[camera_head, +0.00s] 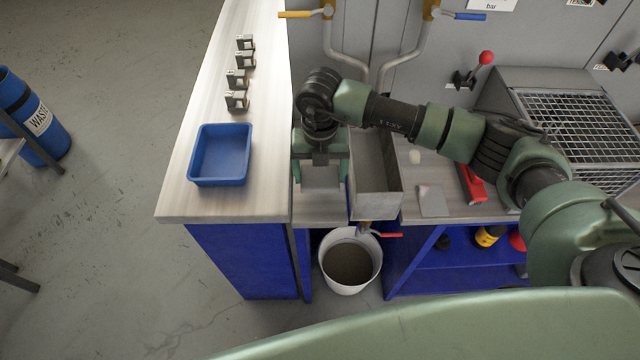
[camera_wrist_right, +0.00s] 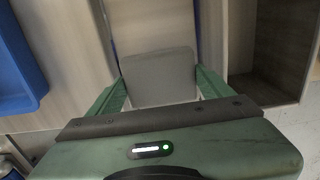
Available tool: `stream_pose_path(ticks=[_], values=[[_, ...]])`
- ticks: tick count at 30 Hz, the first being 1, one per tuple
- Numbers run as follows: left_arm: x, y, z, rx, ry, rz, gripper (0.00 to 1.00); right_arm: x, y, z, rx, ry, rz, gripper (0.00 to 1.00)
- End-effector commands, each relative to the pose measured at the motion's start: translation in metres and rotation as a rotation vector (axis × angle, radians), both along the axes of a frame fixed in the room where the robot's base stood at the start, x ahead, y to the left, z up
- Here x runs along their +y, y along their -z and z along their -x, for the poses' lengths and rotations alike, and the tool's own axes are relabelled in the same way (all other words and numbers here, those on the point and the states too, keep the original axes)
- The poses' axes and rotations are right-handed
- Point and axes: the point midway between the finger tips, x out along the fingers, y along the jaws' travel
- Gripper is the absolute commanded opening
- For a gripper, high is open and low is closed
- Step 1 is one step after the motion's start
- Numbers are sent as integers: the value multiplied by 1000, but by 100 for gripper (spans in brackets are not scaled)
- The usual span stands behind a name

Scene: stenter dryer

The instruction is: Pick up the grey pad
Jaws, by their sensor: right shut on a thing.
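The grey pad (camera_head: 320,177) is a flat, roughly square grey piece between the two green fingers of my right gripper (camera_head: 321,174). The gripper points down between the left counter and the metal tank and is shut on the pad. In the right wrist view, the pad (camera_wrist_right: 160,76) spans the space between the fingertips (camera_wrist_right: 160,88). I cannot tell whether it touches the surface below. My left gripper is not in view.
A blue tray (camera_head: 221,153) and several small metal clamps (camera_head: 237,79) stand on the left counter. A metal tank (camera_head: 377,203) is close on the right, above a white bucket (camera_head: 327,262). A grey plate (camera_head: 433,203) and red tool (camera_head: 473,184) lie farther right.

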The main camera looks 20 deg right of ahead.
Motion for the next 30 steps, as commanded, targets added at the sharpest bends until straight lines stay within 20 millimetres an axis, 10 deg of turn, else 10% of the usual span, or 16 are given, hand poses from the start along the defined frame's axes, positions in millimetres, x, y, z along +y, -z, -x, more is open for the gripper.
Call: stream_pose_path(ticks=[15, 30], values=[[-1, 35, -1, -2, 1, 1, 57, 0, -124, -1, -4, 0, 1, 42], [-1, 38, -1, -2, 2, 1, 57, 0, -146, 0, 1, 0, 1, 42]])
